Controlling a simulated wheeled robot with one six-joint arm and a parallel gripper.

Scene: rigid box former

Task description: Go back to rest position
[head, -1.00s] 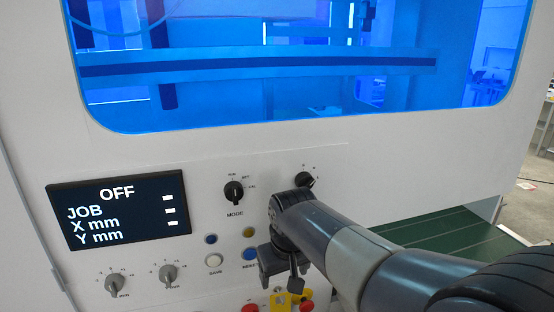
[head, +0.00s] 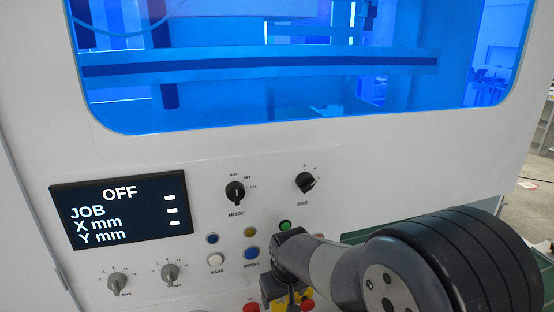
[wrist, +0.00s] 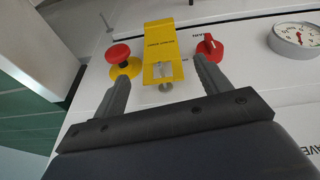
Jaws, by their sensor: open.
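My gripper (head: 286,298) is low in the head view, in front of the lower part of the white machine's control panel, and only partly in view. In the wrist view my gripper (wrist: 162,70) has its two fingers apart with nothing between them touching both. Beyond the fingertips are a yellow guarded part (wrist: 163,40) with a small metal piece, a red mushroom button (wrist: 118,53) on a yellow base, and a red knob (wrist: 210,47). My arm reaches in from the right and covers part of the panel's lower right.
The panel has a dark display (head: 120,210) reading OFF, a mode knob (head: 235,192), a size knob (head: 306,182) and a green button (head: 285,225). A blue window (head: 300,95) is above. A round gauge (wrist: 297,38) is at the right in the wrist view.

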